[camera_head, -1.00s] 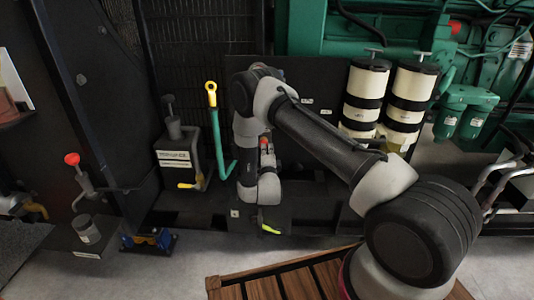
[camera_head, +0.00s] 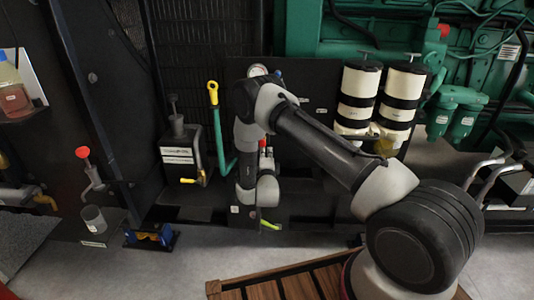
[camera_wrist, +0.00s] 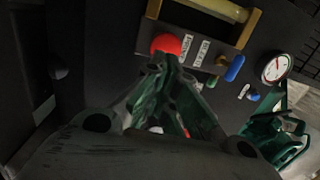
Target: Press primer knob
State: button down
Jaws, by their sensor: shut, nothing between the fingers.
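In the wrist view, a round red knob (camera_wrist: 167,43) sits on a dark panel (camera_wrist: 105,50), with small white labels beside it that I cannot read. I cannot tell whether it is the primer knob. My gripper (camera_wrist: 168,62) is shut and empty, its green-tinted fingers drawn together just below the red knob in the picture. I cannot tell whether they touch it. In the head view my arm hides most of the panel and the gripper. Another candidate is a dark-topped plunger (camera_head: 173,101) on a labelled dark box (camera_head: 180,150) at the left.
A round gauge (camera_wrist: 274,68), a blue handle (camera_wrist: 235,68) and a yellow-framed tube (camera_wrist: 222,12) lie near the fingers. White-and-black canisters (camera_head: 358,97) stand right of my arm. A wooden slatted platform (camera_head: 290,285) lies in front.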

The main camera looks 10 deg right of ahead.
jog(key=r+v, duration=0.1)
jog(key=v, duration=0.8)
jog(key=shift+f, duration=0.55)
jog(key=shift+s, duration=0.1)
